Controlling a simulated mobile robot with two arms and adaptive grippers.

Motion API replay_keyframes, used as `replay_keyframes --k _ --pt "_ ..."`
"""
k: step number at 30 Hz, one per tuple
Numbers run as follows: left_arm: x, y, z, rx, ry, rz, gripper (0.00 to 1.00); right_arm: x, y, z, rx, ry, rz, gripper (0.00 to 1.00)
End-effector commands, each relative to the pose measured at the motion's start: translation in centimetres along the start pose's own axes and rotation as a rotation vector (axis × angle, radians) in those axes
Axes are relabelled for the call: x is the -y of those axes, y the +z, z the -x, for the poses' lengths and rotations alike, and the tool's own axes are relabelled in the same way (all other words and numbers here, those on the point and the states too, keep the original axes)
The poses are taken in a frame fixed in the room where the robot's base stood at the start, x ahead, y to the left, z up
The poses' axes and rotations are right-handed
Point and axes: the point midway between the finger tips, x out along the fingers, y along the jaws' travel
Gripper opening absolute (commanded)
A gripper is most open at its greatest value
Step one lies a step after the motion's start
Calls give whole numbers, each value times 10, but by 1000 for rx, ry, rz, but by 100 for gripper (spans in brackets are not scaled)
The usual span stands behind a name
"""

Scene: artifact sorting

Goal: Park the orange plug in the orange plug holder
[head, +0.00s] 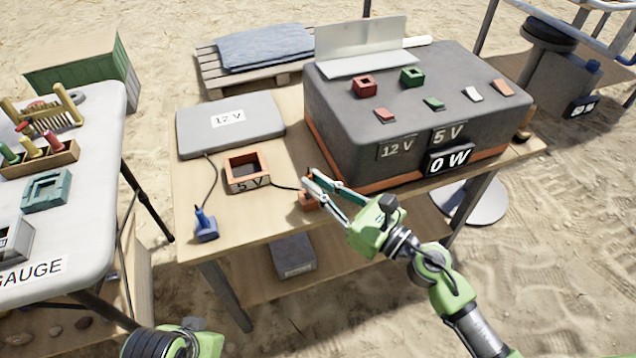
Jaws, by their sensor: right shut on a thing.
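My right gripper (314,186) is shut on the orange plug (309,174), whose small orange top shows at the fingertips. A dark cable runs left from it to the 5 V box. The orange plug holder (308,203) is a small orange block on the wooden table, directly below the fingertips. The fingers hide much of the plug, and I cannot tell whether it is seated in the holder or just above it. My left gripper is out of view; only part of my left arm shows at the bottom left.
The orange-rimmed 5 V box (234,184) and a blue plug in its blue holder (206,232) stand left of the gripper. The grey 12 V pad (186,138) lies behind. A large dark console (345,130) stands close behind and right. A white table (95,200) is at left.

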Motion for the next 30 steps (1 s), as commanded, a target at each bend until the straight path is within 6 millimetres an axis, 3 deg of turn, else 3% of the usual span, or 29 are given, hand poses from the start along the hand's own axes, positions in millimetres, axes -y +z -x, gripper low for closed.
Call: replay_keyframes --k 20,21,23,30 --pt "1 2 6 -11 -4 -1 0 0 -17 1 0 0 0 0" --pt "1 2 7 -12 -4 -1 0 0 -17 1 0 0 1 13" --pt "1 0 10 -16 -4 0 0 0 -16 1 0 0 0 28" --pt "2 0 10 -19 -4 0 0 0 -16 1 0 0 0 30"
